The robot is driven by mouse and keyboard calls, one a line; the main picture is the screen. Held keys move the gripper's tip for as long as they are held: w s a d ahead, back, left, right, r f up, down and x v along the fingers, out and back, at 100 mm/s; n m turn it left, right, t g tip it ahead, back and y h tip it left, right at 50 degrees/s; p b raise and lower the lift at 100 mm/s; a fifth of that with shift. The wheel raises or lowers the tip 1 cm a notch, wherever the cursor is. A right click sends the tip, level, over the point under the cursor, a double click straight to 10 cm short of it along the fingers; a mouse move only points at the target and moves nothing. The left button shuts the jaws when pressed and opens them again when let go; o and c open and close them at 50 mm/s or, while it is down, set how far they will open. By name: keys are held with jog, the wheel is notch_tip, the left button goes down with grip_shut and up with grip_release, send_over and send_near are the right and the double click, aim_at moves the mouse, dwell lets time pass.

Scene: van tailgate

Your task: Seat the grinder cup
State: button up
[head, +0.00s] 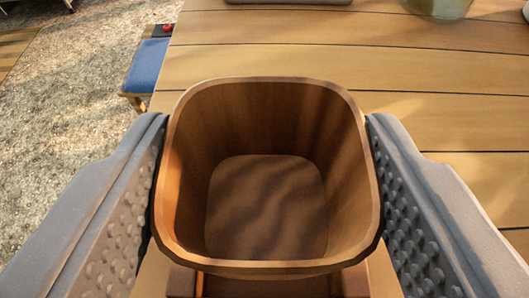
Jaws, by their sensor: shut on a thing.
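The grinder cup (265,215) is a brown wooden cup with a rounded-square rim, seen from above, open side toward the camera and empty. My gripper (266,118) is shut on it, with one grey studded finger pressed against its left side and the other against its right side. A wooden part (385,275) shows just below the cup's near rim at the bottom of the view. Most of it is hidden by the cup, so I cannot tell what it is or whether the cup touches it. The cup's underside is hidden.
A slatted wooden table top (440,65) fills the right and back. A grey item (290,1) and a glass-like container (440,5) stand at its far edge. Gravel ground (70,90) lies left, with a blue-seated stool (150,65) beside the table. The slats behind the cup are clear.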

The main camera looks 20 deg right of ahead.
aim_at(267, 278)
jog(key=shift+s+f+b, duration=0.1)
jog(key=shift+f+b, duration=0.65)
jog(key=shift+f, duration=0.15)
jog(key=shift+f+b, duration=0.45)
jog(key=shift+f, duration=0.25)
jog(key=shift+c, duration=0.9)
jog(key=shift+f, duration=0.15)
jog(key=o, duration=1.3)
jog(key=shift+c, duration=0.2)
